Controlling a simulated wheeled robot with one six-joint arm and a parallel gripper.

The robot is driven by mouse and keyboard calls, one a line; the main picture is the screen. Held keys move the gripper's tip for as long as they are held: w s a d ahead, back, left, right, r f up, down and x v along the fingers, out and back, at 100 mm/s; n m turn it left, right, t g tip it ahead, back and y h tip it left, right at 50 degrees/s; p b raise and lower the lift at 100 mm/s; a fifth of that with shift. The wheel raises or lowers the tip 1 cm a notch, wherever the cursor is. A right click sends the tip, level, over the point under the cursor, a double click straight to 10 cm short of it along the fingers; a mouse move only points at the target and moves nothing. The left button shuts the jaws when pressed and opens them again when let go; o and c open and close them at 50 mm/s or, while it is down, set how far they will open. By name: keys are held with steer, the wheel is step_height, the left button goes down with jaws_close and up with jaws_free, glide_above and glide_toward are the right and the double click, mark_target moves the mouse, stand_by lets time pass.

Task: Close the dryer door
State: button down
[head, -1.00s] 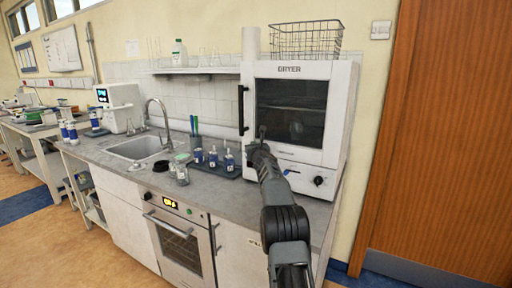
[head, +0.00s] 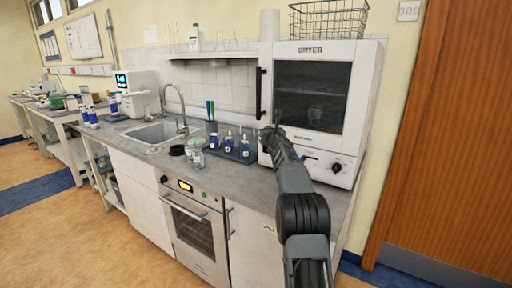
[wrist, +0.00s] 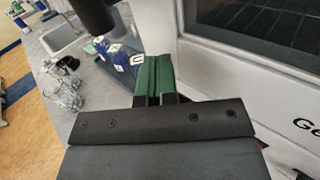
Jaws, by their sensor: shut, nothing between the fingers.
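The white dryer (head: 345,180) stands at the right end of the counter. Its door (head: 312,95) has a dark window and a black vertical handle (head: 261,93) on the left side. The door looks shut or nearly shut; I cannot tell whether a gap is left. My gripper (head: 270,133) is by the door's lower left corner, below the handle. In the wrist view, the green fingertips (wrist: 153,75) are together and empty, with the door frame (wrist: 235,70) to their right. Contact with the door cannot be told. A dark bar, probably the handle (wrist: 95,12), shows at the top.
A dark tray (head: 235,155) with several blue-labelled bottles stands just left of the dryer. Glassware (head: 196,150), a sink (head: 155,133) and a tap (head: 180,105) are further left. A wire basket (head: 328,20) sits on the dryer. A brown door (head: 450,140) is at the right.

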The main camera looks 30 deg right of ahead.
steer(key=s+a+b, duration=0.6)
steer(key=a+b, duration=0.2)
steer(key=a, duration=0.2)
steer(key=shift+a+f, duration=0.3)
